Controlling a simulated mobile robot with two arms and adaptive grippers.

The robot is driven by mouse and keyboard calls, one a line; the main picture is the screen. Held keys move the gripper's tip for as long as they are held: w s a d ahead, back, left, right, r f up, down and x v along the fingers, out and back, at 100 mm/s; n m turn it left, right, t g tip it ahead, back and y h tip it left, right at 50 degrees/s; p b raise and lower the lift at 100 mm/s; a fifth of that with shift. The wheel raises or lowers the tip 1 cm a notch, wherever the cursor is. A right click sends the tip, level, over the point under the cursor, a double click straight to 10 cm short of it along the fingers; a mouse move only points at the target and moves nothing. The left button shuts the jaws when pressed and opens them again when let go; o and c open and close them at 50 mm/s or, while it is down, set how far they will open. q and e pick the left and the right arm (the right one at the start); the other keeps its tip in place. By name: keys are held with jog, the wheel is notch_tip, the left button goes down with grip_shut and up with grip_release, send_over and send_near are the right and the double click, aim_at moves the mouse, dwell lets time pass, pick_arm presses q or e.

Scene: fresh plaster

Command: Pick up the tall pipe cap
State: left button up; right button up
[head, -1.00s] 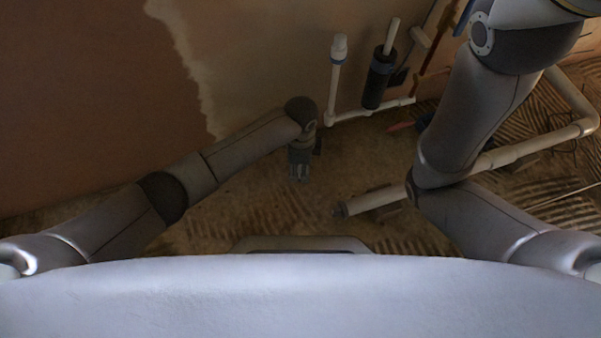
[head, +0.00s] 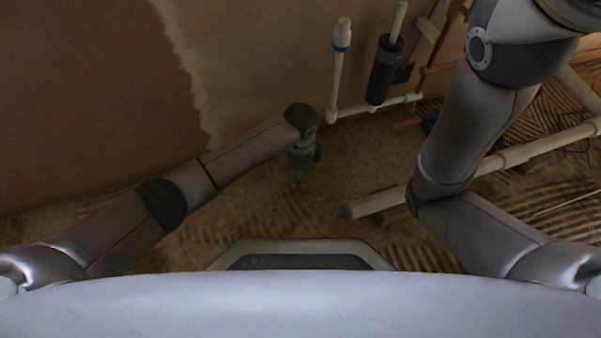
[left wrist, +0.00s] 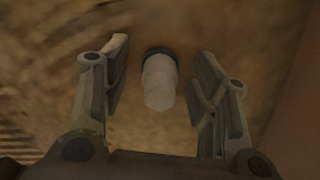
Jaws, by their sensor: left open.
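A white, rounded cap with a dark ring at its far end (left wrist: 160,82) shows in the left wrist view. It lies between the two fingers of my left gripper (left wrist: 160,85), with a gap on both sides. My left gripper is open and empty. In the head view my left gripper (head: 299,187) points down over the floor, dark and small. I cannot make out the cap there; the gripper may hide it. My right arm runs up out of the head view and its gripper is not seen.
A standing white pipe with a blue band (head: 337,85) and a dark-sleeved pipe (head: 383,75) stand by the wall (head: 90,100). A pale pipe (head: 378,201) lies low on the right, near my right arm.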

pick_arm(q)
jog(key=c, duration=0.9)
jog(key=shift+c, duration=0.2)
